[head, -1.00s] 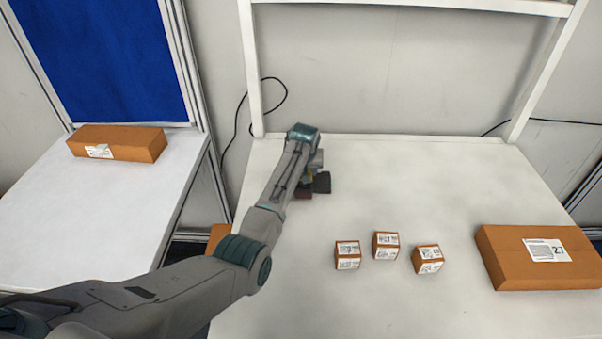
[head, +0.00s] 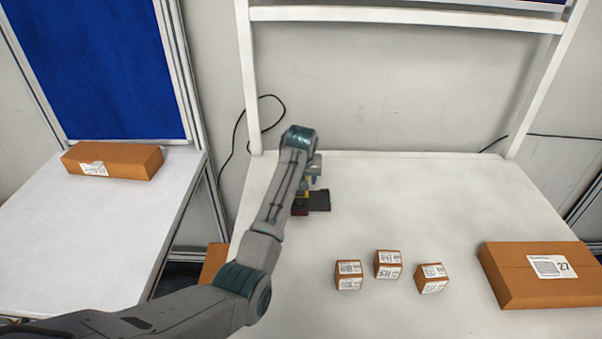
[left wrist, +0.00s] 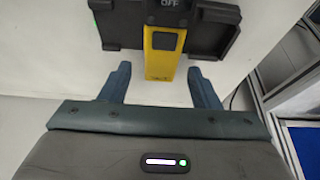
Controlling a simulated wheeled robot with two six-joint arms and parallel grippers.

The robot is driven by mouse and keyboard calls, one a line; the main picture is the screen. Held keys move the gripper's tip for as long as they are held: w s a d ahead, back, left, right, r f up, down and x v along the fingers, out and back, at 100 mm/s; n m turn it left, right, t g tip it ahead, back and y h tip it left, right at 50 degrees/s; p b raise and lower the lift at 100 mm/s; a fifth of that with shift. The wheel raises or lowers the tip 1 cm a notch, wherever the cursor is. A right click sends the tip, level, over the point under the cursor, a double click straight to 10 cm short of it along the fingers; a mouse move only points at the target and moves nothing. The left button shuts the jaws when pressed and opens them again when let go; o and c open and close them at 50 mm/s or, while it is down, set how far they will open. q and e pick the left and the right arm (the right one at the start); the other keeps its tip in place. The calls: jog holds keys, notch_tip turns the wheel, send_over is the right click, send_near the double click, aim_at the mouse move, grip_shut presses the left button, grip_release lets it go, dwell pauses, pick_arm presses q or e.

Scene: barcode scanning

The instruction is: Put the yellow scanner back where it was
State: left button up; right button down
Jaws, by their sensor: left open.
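The yellow scanner (left wrist: 162,54) shows in the left wrist view, with its yellow body up against a black holder (left wrist: 212,30) at the top of the picture. My left gripper (left wrist: 160,80) is open, with one finger on each side of the scanner's lower end and gaps visible on both sides. In the head view my left gripper (head: 307,190) is at the back left of the white table, beside the dark holder (head: 319,200). There the arm hides most of the scanner. My right gripper is in neither view.
Several small labelled boxes, one of them the middle box (head: 388,264), stand on the white table (head: 420,190). A large flat box (head: 540,285) lies at the right. Another box (head: 112,161) lies on the left side table. A white frame (head: 400,15) rises behind the table.

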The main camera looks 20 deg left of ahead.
pick_arm(q)
jog(key=b+v, duration=0.1)
jog(key=v, duration=0.4)
jog(key=shift+s+r, duration=0.1)
jog(key=shift+r, duration=0.25)
